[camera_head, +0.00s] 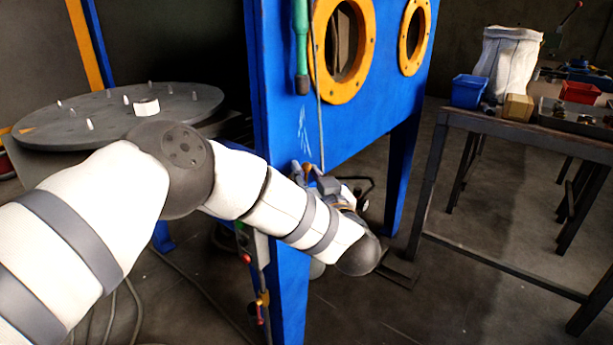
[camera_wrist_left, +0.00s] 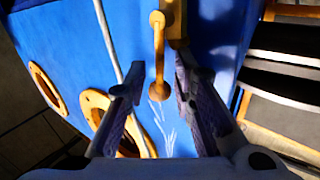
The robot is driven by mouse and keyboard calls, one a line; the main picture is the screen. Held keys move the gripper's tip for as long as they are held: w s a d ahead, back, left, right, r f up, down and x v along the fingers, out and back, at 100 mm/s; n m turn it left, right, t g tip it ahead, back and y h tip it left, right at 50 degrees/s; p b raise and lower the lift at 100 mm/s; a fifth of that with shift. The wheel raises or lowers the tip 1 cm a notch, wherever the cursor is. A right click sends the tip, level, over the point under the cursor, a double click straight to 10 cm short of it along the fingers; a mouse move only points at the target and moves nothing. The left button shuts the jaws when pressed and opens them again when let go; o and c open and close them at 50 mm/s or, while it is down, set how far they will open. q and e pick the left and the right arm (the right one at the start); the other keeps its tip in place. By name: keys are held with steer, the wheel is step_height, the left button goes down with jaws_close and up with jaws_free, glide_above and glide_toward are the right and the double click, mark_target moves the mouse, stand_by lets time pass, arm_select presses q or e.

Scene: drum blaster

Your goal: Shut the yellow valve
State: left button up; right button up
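The yellow valve shows in the left wrist view as a long yellow handle (camera_wrist_left: 159,62) on a yellow mount against the blue cabinet's face. The handle runs down between the fingers of my left gripper (camera_wrist_left: 156,80). The fingers are apart, one on each side of the handle, with visible gaps. In the head view my left gripper (camera_head: 311,174) is at the cabinet's front below the round openings, and a small orange-brown tip (camera_head: 307,168) shows between its fingers. My arm and wrist hide most of the valve there. My right gripper is not in view.
The blue cabinet (camera_head: 345,130) has yellow-rimmed openings (camera_head: 368,50) and a hanging green-handled tool (camera_head: 301,45). A grey round turntable (camera_head: 70,118) with pegs stands left. A workbench (camera_head: 470,121) with bins stands right. Open floor lies between cabinet and bench.

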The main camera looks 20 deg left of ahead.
arm_select(q)
steer(key=shift+w+a, duration=0.3)
steer(key=shift+w, duration=0.1)
jaws_close()
